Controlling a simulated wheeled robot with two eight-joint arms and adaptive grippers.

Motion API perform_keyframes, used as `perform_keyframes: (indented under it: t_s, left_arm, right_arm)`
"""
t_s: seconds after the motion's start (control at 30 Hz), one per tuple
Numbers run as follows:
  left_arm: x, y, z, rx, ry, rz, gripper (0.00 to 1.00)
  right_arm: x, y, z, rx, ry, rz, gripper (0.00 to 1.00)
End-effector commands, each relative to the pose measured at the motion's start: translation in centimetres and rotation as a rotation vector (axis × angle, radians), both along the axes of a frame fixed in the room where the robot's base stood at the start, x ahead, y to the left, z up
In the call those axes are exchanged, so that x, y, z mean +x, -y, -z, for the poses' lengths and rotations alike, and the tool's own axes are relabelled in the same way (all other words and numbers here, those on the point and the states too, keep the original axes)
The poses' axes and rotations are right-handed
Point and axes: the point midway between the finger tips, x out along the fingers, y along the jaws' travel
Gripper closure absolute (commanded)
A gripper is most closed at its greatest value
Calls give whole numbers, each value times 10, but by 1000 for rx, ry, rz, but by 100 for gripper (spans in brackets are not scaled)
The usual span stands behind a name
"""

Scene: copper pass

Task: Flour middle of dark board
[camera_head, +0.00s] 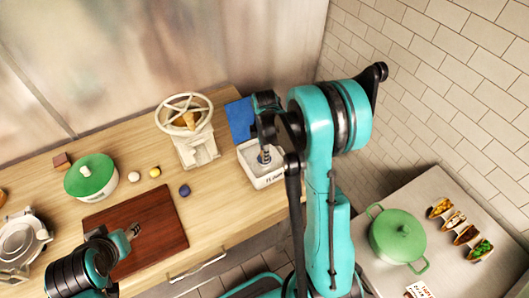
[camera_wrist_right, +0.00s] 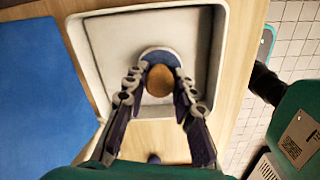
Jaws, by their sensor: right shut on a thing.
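The dark board (camera_head: 165,222) is a reddish-brown slab on the counter, bare where it shows. A white bin (camera_head: 248,178) with lettering that looks like "Flour" stands at the counter's right end; it also shows in the right wrist view (camera_wrist_right: 105,45). My right gripper (camera_head: 264,150) points down into the bin. In the right wrist view its fingers (camera_wrist_right: 160,82) are closed around a tool with a rounded tan top (camera_wrist_right: 160,80) and a blue-grey round part behind it. My left gripper (camera_head: 133,232) is over the board's lower left; its finger gap is unclear.
A blue mat (camera_head: 238,118) lies behind the bin. A metal appliance (camera_head: 20,240) is at left. A green pot (camera_head: 395,238) and tacos (camera_head: 465,235) are on the right table.

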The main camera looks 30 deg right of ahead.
Motion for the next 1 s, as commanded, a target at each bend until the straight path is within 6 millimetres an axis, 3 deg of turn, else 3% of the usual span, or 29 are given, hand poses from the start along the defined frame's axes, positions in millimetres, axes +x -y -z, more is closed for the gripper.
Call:
perform_keyframes:
  t_s: [0.8,1.0]
  left_arm:
    - [0,0,-43,0,0,0,56]
    - [0,0,-44,0,0,0,56]
  right_arm:
    - [1,0,-68,0,1,0,98]
    - [0,0,-69,0,1,0,98]
